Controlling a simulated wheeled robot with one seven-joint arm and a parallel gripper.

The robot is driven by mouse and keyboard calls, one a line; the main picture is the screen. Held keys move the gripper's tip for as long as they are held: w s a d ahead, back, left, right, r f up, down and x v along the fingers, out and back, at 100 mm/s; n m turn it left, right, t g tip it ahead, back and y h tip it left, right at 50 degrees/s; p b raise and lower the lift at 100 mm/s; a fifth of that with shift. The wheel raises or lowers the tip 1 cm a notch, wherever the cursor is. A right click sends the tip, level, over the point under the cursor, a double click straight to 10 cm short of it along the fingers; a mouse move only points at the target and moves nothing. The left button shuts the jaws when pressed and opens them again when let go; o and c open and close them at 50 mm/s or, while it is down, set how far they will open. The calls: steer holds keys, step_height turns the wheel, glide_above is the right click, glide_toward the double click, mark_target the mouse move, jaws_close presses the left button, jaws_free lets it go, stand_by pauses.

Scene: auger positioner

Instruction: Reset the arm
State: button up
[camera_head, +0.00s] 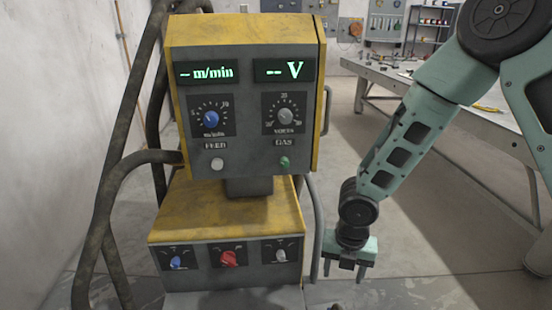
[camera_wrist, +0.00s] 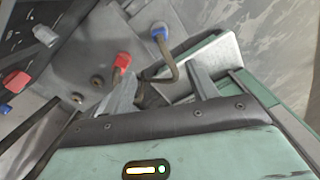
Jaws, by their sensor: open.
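My gripper (camera_head: 345,270) hangs at the lower right of the yellow machine (camera_head: 240,90) in the head view, pointing down beside its lower box. In the wrist view my gripper (camera_wrist: 160,92) has its two fingers apart, with nothing held between them. My green arm (camera_head: 410,130) comes down from the upper right, bent at the elbow, clear of the machine's front panel.
The machine has dark displays, a blue feed dial (camera_head: 211,118), a grey volts dial (camera_head: 285,116) and a lower box with a red knob (camera_head: 228,258). Bent tubes frame its left side. A workbench (camera_head: 440,85) stands at right. Red and blue connectors (camera_wrist: 122,60) show near the fingers.

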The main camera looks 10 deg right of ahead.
steer(key=s+a+r+m+p, duration=0.2)
steer(key=s+r+m+p, duration=0.1)
steer(key=s+r+m, duration=0.3)
steer(key=s+a+r+m+p, duration=0.2)
steer(key=s+r+m+p, duration=0.1)
steer(key=s+r+m, duration=0.4)
steer(key=s+a+r+m+p, duration=0.2)
steer(key=s+r+m, duration=0.4)
steer(key=r+m, duration=0.4)
step_height(320, 180, up, 6)
steer(key=shift+s+r+m+y+p, duration=0.2)
steer(key=shift+s+m+y+p, duration=0.15)
steer(key=shift+p, duration=0.35)
